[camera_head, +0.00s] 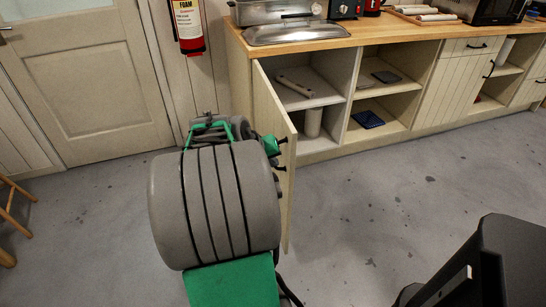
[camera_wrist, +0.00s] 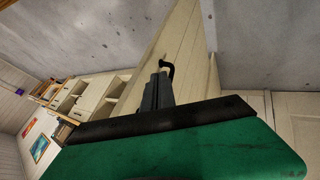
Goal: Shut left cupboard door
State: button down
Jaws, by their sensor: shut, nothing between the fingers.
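The left cupboard door (camera_head: 289,185) is a pale wooden panel standing wide open, swung out from the left end of the counter. In the wrist view the door (camera_wrist: 190,42) rises behind my gripper (camera_wrist: 155,88), with its edge towards the right. The door's black hooked handle (camera_wrist: 167,67) shows just beyond my black fingertips. My fingers are together and empty, close to the door face by the handle; I cannot tell whether they touch it. In the head view my arm covers part of the door's outer side, and the fingertips are not clear.
The open cupboard (camera_head: 308,78) holds a rolled item and a pale cylinder. Open shelves (camera_head: 385,75) with a blue item stand to its right. A red extinguisher (camera_head: 188,25) hangs on the left wall. A black object (camera_head: 500,262) is at lower right. Grey floor before the cabinets is clear.

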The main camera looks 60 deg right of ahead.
jog(key=b, duration=0.1)
send_near(286, 171)
jog(key=x, duration=0.4)
jog(key=shift+d+f, duration=0.1)
jog(key=shift+f, duration=0.2)
jog(key=shift+s+d, duration=0.1)
